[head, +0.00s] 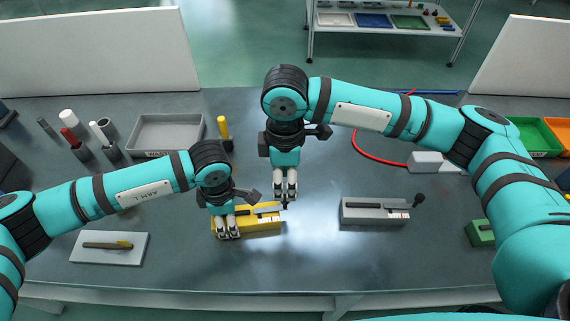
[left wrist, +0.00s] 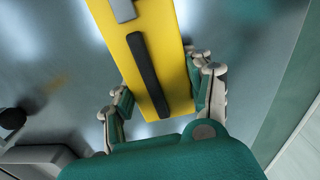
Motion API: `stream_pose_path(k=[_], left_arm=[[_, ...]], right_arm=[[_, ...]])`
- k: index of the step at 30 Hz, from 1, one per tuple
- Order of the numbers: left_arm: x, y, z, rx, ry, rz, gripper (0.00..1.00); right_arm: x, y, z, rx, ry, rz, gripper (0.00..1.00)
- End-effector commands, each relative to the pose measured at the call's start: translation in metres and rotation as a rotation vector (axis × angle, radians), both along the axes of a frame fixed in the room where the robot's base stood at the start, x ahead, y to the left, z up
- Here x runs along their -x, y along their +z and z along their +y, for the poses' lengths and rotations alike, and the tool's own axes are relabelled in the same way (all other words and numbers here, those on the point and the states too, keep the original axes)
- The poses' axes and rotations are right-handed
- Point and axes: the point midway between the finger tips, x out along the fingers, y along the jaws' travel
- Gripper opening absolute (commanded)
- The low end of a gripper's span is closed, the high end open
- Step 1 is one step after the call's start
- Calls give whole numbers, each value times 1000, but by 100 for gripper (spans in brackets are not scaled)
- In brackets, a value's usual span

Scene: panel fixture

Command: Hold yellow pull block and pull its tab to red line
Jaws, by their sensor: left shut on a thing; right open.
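The yellow pull block (head: 258,224) lies on the table near its front middle. My left gripper (head: 228,235) is shut on its left part. The left wrist view shows the fingers on both sides of the yellow body (left wrist: 185,90), which has a dark strip (left wrist: 148,75) and a grey piece (left wrist: 124,9) on top. In the head view a grey tab (head: 267,207) runs along the block's top to the right end. My right gripper (head: 286,199) is open, pointing down at the tab's right end; contact cannot be told. The red line cannot be made out.
A grey block with a black knob (head: 375,211) stands to the right. A white plate (head: 108,248) lies at left, a grey tray (head: 168,134) and a yellow-handled tool (head: 223,128) behind. A red cable (head: 375,158) curves at the back right.

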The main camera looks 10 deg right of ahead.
Motion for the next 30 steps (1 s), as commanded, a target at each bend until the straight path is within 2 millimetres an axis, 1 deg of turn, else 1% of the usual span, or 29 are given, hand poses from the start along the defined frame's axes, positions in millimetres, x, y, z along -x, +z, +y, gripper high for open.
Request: stream_pose_path(k=[1,3,6,10,15,23,24,25,30], left_arm=[[0,1,0,1,0,-1,5],[0,1,0,1,0,-1,5],[0,1,0,1,0,-1,5],[0,1,0,1,0,-1,5],[0,1,0,1,0,-1,5],[0,1,0,1,0,-1,5],[0,1,0,1,0,-1,5],[0,1,0,1,0,-1,5],[0,1,0,1,0,-1,5]], right_arm=[[1,-11,0,2,-2,2,47],[2,-24,0,3,-1,3,47],[2,-41,0,2,-3,2,47],[3,-56,0,1,-2,1,47],[2,-66,0,0,-2,-1,47],[3,-68,0,0,-2,-1,47],[3,-68,0,0,-2,-1,46],[3,-68,0,0,-2,-1,42],[3,-68,0,0,-2,-1,20]])
